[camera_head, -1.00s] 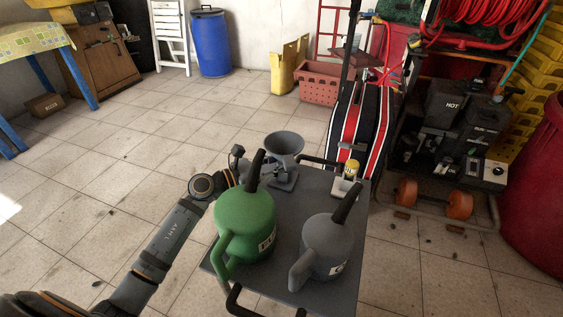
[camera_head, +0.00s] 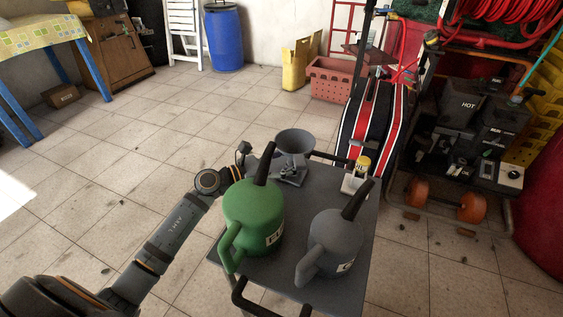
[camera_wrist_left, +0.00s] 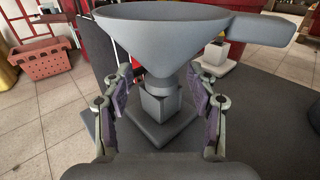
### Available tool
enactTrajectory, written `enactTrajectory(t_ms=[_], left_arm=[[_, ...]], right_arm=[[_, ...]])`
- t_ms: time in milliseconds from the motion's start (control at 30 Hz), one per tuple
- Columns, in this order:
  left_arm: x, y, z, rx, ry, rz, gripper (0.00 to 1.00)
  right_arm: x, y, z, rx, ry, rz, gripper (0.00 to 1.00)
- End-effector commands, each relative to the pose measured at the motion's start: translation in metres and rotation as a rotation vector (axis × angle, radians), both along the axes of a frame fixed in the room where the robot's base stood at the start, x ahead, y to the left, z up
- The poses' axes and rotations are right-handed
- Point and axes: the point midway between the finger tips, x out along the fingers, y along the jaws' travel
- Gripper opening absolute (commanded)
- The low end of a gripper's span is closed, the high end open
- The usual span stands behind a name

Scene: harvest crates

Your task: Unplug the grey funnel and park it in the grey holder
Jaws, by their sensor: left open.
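The grey funnel (camera_head: 294,142) stands upright at the far end of the dark cart top, and its wide cone (camera_wrist_left: 165,40) fills the top of the left wrist view. Its narrow neck goes down into a square grey holder (camera_wrist_left: 160,105) on a flat base, which also shows in the head view (camera_head: 289,178). My left gripper (camera_wrist_left: 160,88) is open, with one finger on each side of the neck and the holder's top, with gaps on both sides. In the head view its fingers are largely hidden behind the green can's spout. My right gripper is not in view.
A green can (camera_head: 252,215) and a grey can (camera_head: 333,245) stand on the cart (camera_head: 285,270), close to my left arm. A light block with a yellow-topped item (camera_head: 356,178) is right of the funnel.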

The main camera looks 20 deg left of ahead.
Motion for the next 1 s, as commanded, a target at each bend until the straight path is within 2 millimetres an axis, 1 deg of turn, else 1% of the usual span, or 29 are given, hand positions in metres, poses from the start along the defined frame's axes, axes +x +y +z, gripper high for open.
enactTrajectory(t_ms=[200,400,600,1000], left_arm=[[-0.028,0.026,-0.002,0.008,0.006,-0.002,0.59],[-0.042,0.04,0.0,0.003,0.002,-0.003,0.59],[-0.047,0.045,0.0,0.001,0.002,0.001,0.59],[-0.047,0.045,0.001,-0.001,0.002,0.001,0.59]], right_arm=[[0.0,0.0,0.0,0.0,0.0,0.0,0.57],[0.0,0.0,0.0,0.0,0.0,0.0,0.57],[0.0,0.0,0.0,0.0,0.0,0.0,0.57],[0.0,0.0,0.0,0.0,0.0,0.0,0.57]])
